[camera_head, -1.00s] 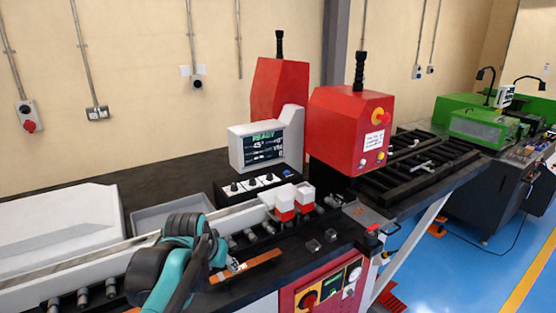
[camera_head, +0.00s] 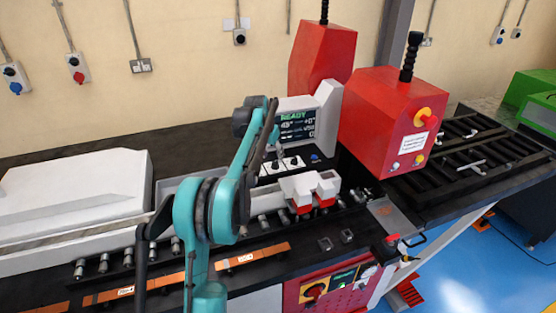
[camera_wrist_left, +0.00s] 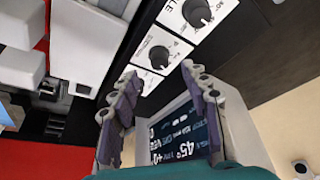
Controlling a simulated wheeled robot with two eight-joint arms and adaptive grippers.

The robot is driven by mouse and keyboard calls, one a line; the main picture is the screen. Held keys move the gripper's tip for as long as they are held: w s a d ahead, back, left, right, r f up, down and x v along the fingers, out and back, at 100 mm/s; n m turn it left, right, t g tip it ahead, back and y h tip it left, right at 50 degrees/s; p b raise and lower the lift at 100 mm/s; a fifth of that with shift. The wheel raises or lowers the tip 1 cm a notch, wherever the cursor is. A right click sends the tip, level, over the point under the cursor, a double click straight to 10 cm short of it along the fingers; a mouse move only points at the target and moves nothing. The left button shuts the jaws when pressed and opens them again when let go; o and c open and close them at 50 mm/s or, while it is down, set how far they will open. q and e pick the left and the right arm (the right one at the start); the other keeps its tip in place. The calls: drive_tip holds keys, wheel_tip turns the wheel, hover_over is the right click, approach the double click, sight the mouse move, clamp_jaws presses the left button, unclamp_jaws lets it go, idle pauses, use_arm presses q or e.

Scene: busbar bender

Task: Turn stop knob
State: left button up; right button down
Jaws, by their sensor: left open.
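A black control panel below the display carries black dial knobs on white plates (camera_head: 294,161). In the left wrist view one knob (camera_wrist_left: 158,57) lies just beyond and between my fingertips, and another knob (camera_wrist_left: 197,12) sits above it, near a label ending in "LE". The nearer knob's label is too small to read. My left gripper (camera_wrist_left: 157,72) is open, with its two fingers spread and nothing between them. In the head view my left gripper (camera_head: 268,132) is in front of the display (camera_head: 298,124), over the panel, partly hiding both. My right gripper is not seen.
The display reads READY and 45°. A red machine head (camera_head: 388,115) with a red and yellow button stands at right. White and red blocks (camera_head: 308,190) sit beside the panel. Copper-coloured bars (camera_head: 252,256) lie in front. A white cover (camera_head: 72,190) is at left.

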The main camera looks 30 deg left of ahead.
sight(275, 162)
use_arm(q)
drive_tip(key=shift+b+x, duration=0.3)
drive_tip(key=shift+x, duration=2)
drive_tip(key=shift+w, duration=0.1)
clamp_jaws()
